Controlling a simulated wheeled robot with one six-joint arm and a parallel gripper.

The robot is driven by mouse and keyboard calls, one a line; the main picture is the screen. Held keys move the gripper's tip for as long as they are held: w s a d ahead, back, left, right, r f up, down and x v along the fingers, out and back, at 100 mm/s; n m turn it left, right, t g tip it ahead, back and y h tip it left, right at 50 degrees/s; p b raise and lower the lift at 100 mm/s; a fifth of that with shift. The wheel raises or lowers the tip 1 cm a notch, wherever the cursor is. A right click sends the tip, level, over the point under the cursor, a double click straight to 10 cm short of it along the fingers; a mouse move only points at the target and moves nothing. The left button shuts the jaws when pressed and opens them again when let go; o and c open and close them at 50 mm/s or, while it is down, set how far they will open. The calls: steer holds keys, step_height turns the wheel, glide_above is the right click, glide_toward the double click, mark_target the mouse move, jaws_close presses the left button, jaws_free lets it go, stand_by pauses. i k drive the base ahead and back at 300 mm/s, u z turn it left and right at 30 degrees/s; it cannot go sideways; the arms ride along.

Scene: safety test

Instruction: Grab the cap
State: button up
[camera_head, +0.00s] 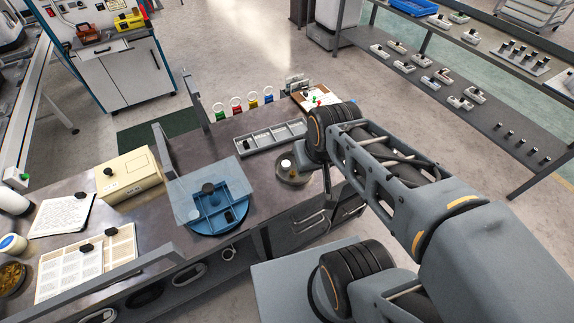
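Several small dark cap-like pieces are in view, and I cannot tell which one the task means. One dark knob-like piece (208,188) sits on the clear lid of a round blue compartment tray (232,222). Another dark piece (108,172) is on a cream box (126,181), and two more (86,248) lie on printed sheets (66,273). A small white round piece (286,164) sits on a grey round dish (296,181) left of my wrist. My arm reaches in from the right, its wrist above the bench's right end. My gripper's fingers are not clearly visible below it.
A grey divided tray (270,138) and several coloured rings (236,103) stand along the bench's back edge. A clipboard (303,97) lies near my wrist. Metal posts rise from the bench. A shelf rack (440,84) stands at right. Open floor lies behind the bench.

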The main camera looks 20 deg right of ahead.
mark_target(286, 164)
steer(key=u, duration=2.2)
steer(key=k, duration=0.6)
steer(key=z, duration=1.4)
steer(key=i, duration=0.5)
